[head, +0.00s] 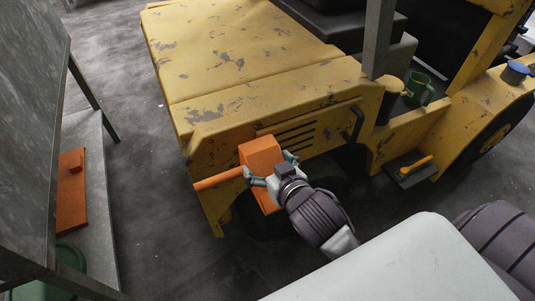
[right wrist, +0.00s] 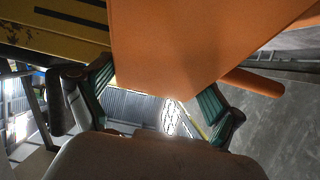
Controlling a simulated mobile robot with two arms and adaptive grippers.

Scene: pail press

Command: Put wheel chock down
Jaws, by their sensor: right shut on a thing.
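The wheel chock (head: 262,158) is an orange block with a round bar handle sticking out to the left. My right gripper (head: 271,170) is shut on it and holds it up in front of the side of a worn yellow vehicle (head: 240,70). In the right wrist view the chock (right wrist: 185,40) fills the upper middle, between the two green-padded fingers of my right gripper (right wrist: 155,95). The chock's underside and what lies straight below it are partly hidden by my arm. My left gripper is not in view.
A grey shelf (head: 92,190) at the left bears a flat orange piece (head: 71,190). A green mug (head: 419,88) stands on the vehicle, and a yellow-handled tool (head: 416,166) lies on its step. Grey floor (head: 150,200) is free between shelf and vehicle.

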